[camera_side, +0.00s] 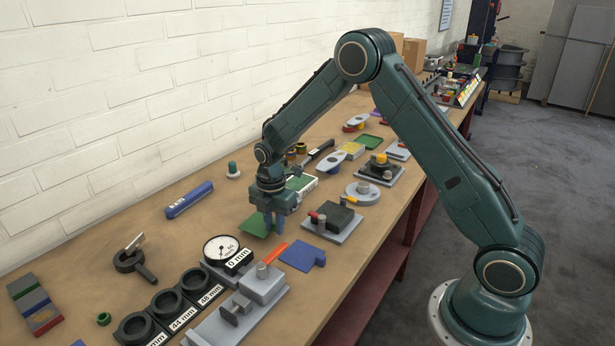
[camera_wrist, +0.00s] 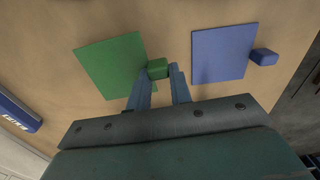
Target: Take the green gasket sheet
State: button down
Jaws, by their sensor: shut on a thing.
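The green gasket sheet (camera_wrist: 110,62) is a flat square with a small green block-like tab (camera_wrist: 158,69) on one side. In the side view the sheet (camera_side: 257,225) is at the bench surface below my gripper; I cannot tell whether it is lifted clear. My gripper (camera_wrist: 160,80) is shut on the tab, with one blue finger on each side of it. In the side view my gripper (camera_side: 274,222) points down, and its fingers partly hide the tab. A blue sheet (camera_wrist: 223,53) of similar shape, with its own tab, lies to the right, apart from the fingers.
In the side view the blue sheet (camera_side: 299,256) lies just in front of my gripper. A grey fixture with a black block (camera_side: 336,216) is close on the right. A dial gauge (camera_side: 221,249) stands nearer the camera. Bare bench lies left of the green sheet.

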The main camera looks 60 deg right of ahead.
notch_tip(320, 180, up, 18)
jog(key=shift+f, duration=0.2)
